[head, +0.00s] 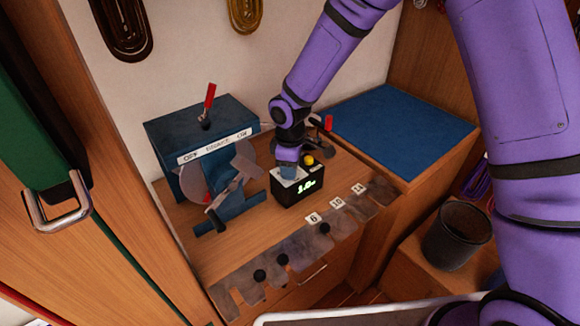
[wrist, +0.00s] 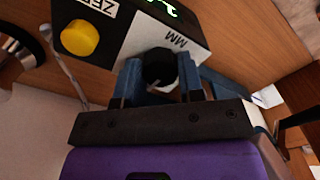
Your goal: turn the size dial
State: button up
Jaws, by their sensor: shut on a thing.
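A small black box (head: 298,188) with a lit green readout stands on the wooden bench top below my gripper (head: 287,172). The readout seems to show about 1.0, but its digits are small. In the wrist view the box's top face carries a black round knob, the size dial (wrist: 158,66), near an "MM" label (wrist: 176,41). The blue fingers of my gripper (wrist: 160,82) sit on both sides of the dial and are shut on it. A yellow button (wrist: 79,38) is on the same box, near a "ZERO" label. In the head view my gripper hides the dial.
A blue machine (head: 205,150) with a red-handled switch and crank stands just left of the box. Metal gauge plates (head: 285,255) with number tags line the front edge. A blue-topped surface (head: 400,125) is clear at right. A dark bin (head: 457,235) stands lower right.

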jog(key=n, duration=0.5)
jog(key=shift+n, duration=0.3)
jog(key=n, duration=0.5)
dwell(0.4)
jog(key=o, duration=0.9)
notch_tip(320, 180, up, 11)
jog(key=shift+f, duration=0.1)
